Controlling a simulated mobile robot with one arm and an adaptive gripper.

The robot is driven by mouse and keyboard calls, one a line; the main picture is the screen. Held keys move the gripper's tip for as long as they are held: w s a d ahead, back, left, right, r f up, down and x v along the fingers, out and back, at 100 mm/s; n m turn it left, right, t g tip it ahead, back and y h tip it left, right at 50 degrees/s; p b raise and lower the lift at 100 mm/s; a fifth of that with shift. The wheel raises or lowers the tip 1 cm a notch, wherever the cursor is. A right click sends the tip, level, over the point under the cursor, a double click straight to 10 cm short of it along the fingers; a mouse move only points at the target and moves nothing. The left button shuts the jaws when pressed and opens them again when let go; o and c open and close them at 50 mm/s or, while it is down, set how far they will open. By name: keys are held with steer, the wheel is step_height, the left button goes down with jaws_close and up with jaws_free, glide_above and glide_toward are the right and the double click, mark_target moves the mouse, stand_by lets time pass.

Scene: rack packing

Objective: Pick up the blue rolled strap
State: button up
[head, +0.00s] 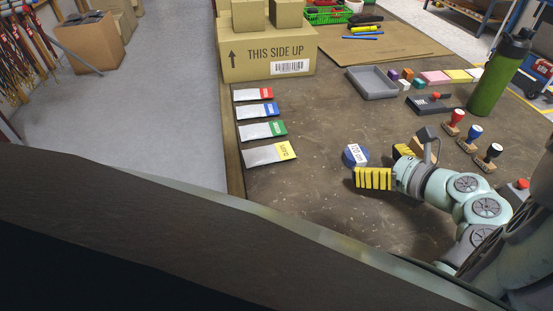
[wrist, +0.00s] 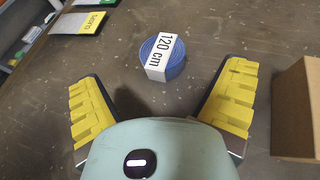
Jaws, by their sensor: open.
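The blue rolled strap (head: 356,156) lies on the brown table just beyond my gripper in the head view. It has a white label reading "120 cm". In the wrist view the strap (wrist: 172,66) is ahead of my gripper, roughly centred between the lines of the two fingers. My gripper (head: 388,165) has yellow ribbed fingers, spread apart and empty. In the wrist view my gripper (wrist: 161,98) is open, with the strap beyond the fingertips and not touching them.
A small cardboard box (wrist: 298,110) stands close to the right finger. Several labelled cards (head: 263,112) lie at the left. Stamps (head: 473,134), a grey tray (head: 372,83) and a green bottle (head: 495,75) stand further right and back. The table around the strap's left is clear.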

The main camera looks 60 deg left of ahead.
mark_target(359, 154)
steer(key=shift+b+x, duration=0.3)
steer(key=shift+x, duration=2.1)
steer(key=shift+w+r, duration=0.1)
steer(key=shift+c, duration=0.3)
steer(key=c, duration=1.3)
